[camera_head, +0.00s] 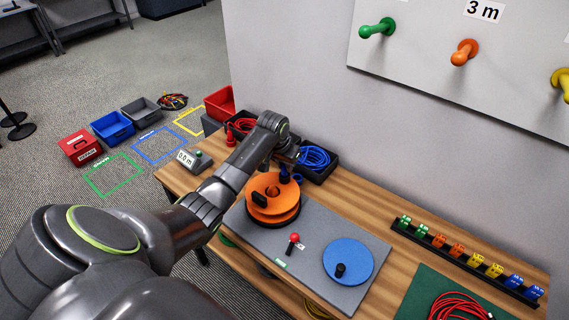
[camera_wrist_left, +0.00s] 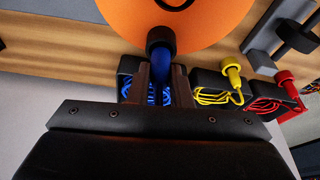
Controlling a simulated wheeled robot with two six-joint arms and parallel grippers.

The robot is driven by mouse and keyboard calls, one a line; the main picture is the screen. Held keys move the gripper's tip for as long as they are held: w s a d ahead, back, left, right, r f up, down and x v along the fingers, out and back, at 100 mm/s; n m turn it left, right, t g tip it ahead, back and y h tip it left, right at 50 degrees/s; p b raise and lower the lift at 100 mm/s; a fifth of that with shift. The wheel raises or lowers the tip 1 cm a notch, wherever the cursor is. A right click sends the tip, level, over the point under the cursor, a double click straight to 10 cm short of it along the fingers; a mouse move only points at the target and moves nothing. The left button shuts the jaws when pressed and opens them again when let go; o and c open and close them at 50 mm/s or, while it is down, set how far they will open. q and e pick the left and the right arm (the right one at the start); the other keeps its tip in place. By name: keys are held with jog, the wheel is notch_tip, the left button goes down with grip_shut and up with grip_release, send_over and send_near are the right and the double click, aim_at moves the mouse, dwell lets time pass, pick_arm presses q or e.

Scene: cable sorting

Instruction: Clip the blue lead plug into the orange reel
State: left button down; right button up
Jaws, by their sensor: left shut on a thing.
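The orange reel (camera_head: 272,199) stands on the grey board on the workbench. It also shows at the top of the left wrist view (camera_wrist_left: 190,22). My left gripper (camera_head: 290,172) is at the reel's far right edge. In the left wrist view the gripper (camera_wrist_left: 160,85) is shut on the blue lead plug (camera_wrist_left: 162,66). A dark round piece at the plug's end overlaps the reel's edge; I cannot tell whether it is seated in the reel. Blue cable (camera_head: 316,157) lies in a black bin behind. My right gripper does not show.
A blue disc (camera_head: 349,262) with a black knob and a red-topped lever (camera_head: 294,238) are on the grey board (camera_head: 315,283). Red cable (camera_head: 241,127) lies behind my arm. A rack of coloured clips (camera_head: 465,262) runs along the right. A green mat (camera_head: 422,292) holds coiled red cable.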

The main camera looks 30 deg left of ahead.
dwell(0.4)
pick_arm(q)
jog(key=c, duration=1.2)
grip_release()
jog(key=shift+c, duration=0.2)
jog(key=b+v, duration=0.1)
jog(key=v, duration=1.6)
jog(key=shift+r, duration=0.15)
